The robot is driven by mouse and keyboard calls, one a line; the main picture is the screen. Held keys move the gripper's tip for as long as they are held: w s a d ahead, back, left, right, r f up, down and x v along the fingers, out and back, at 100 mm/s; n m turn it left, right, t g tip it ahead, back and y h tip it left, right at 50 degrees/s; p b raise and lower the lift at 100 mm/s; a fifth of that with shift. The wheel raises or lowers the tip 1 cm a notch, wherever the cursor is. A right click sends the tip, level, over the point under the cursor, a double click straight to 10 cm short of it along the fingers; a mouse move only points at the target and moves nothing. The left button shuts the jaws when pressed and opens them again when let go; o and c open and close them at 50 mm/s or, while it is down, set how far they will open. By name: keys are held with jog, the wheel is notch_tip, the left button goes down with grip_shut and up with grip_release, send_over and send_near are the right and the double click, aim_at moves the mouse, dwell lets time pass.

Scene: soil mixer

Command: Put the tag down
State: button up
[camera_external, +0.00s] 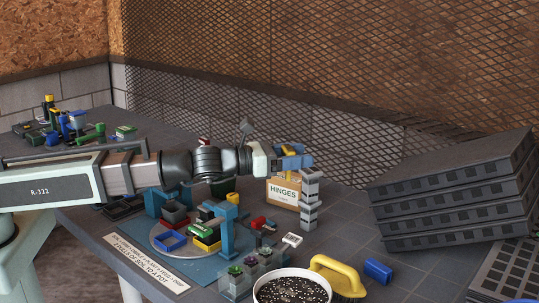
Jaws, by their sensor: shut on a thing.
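My gripper (304,161), with blue fingers, is at the end of the outstretched arm, right of the picture's middle. It is above the HINGES box (284,193) and close to the top of a grey and white stacked post (310,199). It is shut on the tag, but the tag is too small and too covered by the fingers to make out. I cannot tell whether it touches anything below.
A blue mixer frame (228,231) with coloured bins stands below my arm. In front are a bowl of soil (291,291), a yellow-handled tool (337,275) and a blue block (378,270). Stacked grey trays (455,195) fill the right. Bare table lies between post and trays.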

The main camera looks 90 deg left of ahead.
jog(key=w+a+f+n+g+y, duration=0.25)
jog(key=a+y, duration=0.25)
jog(key=a, duration=1.2)
jog(key=w+a+f+n+g+y, duration=0.15)
jog(key=a+n+y, duration=0.25)
jog(key=a, duration=1.3)
jog(key=g+y, duration=0.1)
send_over(293, 174)
jog(key=shift+n, duration=0.35)
jog(key=shift+d+f, duration=0.2)
jog(key=shift+f, duration=5)
jog(key=shift+f, duration=0.15)
jog(key=o, duration=1)
